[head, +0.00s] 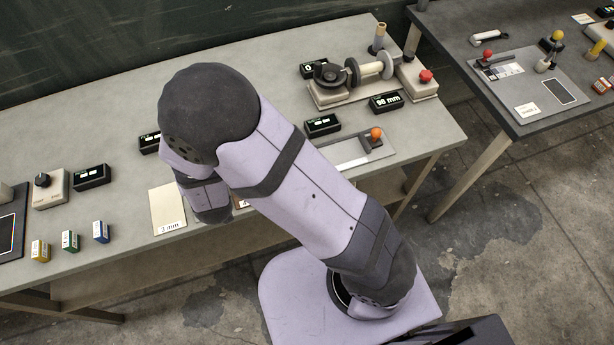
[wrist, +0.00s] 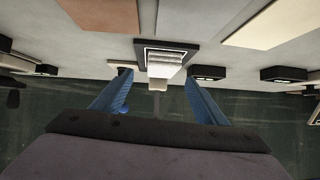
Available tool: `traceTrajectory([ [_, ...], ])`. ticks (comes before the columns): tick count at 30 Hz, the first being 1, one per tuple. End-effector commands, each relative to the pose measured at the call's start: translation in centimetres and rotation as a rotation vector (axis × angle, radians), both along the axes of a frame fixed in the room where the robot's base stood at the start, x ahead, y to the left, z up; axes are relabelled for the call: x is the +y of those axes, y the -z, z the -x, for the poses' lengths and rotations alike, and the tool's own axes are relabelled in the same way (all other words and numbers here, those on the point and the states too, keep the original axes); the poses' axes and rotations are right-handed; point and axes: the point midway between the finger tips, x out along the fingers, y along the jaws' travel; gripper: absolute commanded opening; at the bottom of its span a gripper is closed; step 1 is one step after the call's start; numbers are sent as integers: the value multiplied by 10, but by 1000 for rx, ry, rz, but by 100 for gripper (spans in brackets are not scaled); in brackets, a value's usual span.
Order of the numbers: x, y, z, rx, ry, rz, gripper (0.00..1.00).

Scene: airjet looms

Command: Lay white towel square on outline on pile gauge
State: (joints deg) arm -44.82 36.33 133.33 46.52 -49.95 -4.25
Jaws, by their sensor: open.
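In the wrist view a dark plate with a white square outline, which looks like the pile gauge (wrist: 190,46), lies on the bench just beyond my gripper. A small white piece with layered edges, which looks like the white towel square (wrist: 165,70), shows over it. It covers part of the outline, and I cannot tell whether it rests flat. My gripper (wrist: 159,77) is open, its blue fingers on either side of the white piece with gaps visible. In the head view my own arm hides the gripper, the towel and the gauge.
A cream card marked 3 mm (head: 168,208) lies left of my arm; a brown panel (wrist: 100,12) lies on the other side. Several black display boxes (head: 322,125) and a tray with an orange knob (head: 375,134) stand nearby. Small coloured boxes (head: 70,240) line the front left.

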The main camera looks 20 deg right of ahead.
Motion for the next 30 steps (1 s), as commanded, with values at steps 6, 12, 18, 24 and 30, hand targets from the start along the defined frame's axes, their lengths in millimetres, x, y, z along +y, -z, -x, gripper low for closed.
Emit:
traceTrajectory([
  [6,-38,-8,12,276,-44,-75,67],
  [12,-96,-20,61,549,-82,-64,67],
  [18,-164,-35,129,790,-67,0,67],
  [24,-207,-47,181,946,-27,53,67],
  [30,-221,-52,199,999,-12,72,67],
])
